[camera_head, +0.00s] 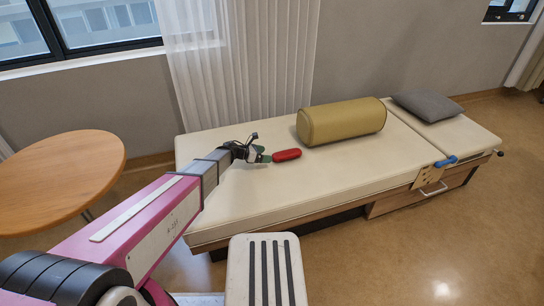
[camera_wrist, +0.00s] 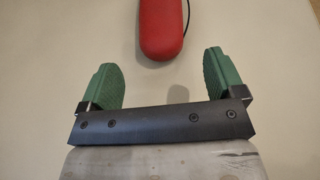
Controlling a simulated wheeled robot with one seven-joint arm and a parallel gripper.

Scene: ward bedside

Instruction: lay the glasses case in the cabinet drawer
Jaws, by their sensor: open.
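The glasses case (camera_head: 287,155) is red, long and rounded, and lies on the cream bed top. In the wrist view the near end of the case (camera_wrist: 161,30) shows just ahead of the gap between my fingers, with its far end cut off by the frame. My gripper (camera_head: 264,154) is open and empty, close to the left end of the case. Its two green fingers (camera_wrist: 163,78) stand apart with bare bed between them. The drawer (camera_head: 420,193) is in the wooden base under the bed's right part, with a pale handle; it looks shut.
A mustard bolster (camera_head: 341,121) lies just behind and right of the case. A grey pillow (camera_head: 428,106) is at the bed's far right. The front of the bed top (camera_head: 270,195) is bare. A round wooden table (camera_head: 60,178) stands left. Floor is clear before the drawer.

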